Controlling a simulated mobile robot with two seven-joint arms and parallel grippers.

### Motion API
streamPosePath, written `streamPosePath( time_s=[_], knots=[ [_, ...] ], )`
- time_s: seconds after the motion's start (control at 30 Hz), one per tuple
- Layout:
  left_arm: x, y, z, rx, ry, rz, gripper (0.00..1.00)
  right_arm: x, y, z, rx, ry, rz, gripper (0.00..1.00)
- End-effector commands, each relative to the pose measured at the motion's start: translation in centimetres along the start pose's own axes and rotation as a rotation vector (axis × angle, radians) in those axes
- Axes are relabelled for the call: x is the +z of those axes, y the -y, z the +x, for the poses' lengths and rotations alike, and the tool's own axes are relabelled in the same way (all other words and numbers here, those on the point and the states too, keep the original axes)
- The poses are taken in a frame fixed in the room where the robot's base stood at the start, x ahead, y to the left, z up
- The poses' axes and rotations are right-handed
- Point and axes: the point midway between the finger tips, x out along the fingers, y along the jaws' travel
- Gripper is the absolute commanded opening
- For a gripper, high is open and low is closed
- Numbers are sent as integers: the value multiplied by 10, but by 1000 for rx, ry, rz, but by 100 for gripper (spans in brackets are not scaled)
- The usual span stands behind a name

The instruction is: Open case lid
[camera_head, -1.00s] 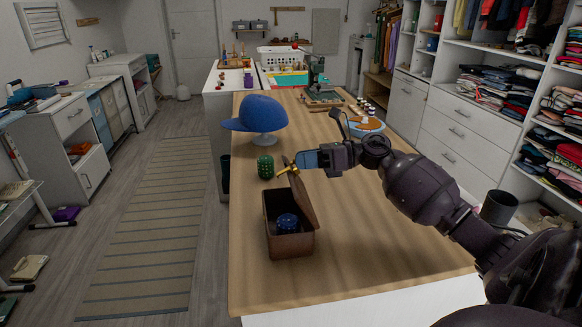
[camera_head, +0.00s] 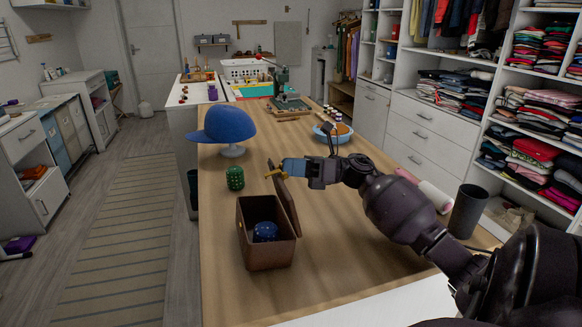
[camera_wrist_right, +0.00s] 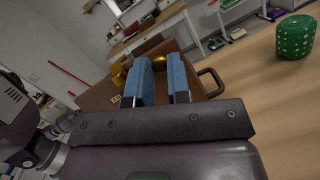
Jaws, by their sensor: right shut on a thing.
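The brown case (camera_head: 268,256) stands on the wooden table with its mouth open. Its lid (camera_head: 287,207) is raised along the right side, leaning a little, and a blue patterned object (camera_head: 265,232) sits inside. My right gripper (camera_head: 279,169) is shut on the raised lid's upper edge, beside gold-coloured fittings. The right wrist view shows its blue fingers (camera_wrist_right: 163,75) at the brown lid (camera_wrist_right: 98,96), with gold fittings (camera_wrist_right: 118,73) and a dark handle (camera_wrist_right: 212,82) close by. The fingers partly hide the grip. My left gripper is not in view.
A green dotted object (camera_head: 235,178) stands just behind the case. A blue cap on a stand (camera_head: 226,125) is farther back. The table's front left is clear.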

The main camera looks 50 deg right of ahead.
Motion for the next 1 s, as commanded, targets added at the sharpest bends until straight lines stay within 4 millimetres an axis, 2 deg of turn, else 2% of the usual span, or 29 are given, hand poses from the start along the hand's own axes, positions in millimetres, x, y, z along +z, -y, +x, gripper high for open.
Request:
streamPosePath(
  time_s=[0.03, 0.73, 0.77, 0.8, 0.9, 1.0],
  knots=[
    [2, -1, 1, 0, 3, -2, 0, -10, 2, 0, 0, -13, 12, 0],
    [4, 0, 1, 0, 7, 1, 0, -13, 3, -1, -2, -18, 16, 0],
    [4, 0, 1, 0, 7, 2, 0, -13, 3, -1, -2, -18, 16, 20],
    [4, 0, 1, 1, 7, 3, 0, -13, 3, -1, -2, -17, 16, 26],
    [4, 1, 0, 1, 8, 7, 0, -10, 2, -1, -2, -13, 12, 42],
    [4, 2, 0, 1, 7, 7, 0, -8, 2, 0, -1, -11, 10, 43]
  ],
)
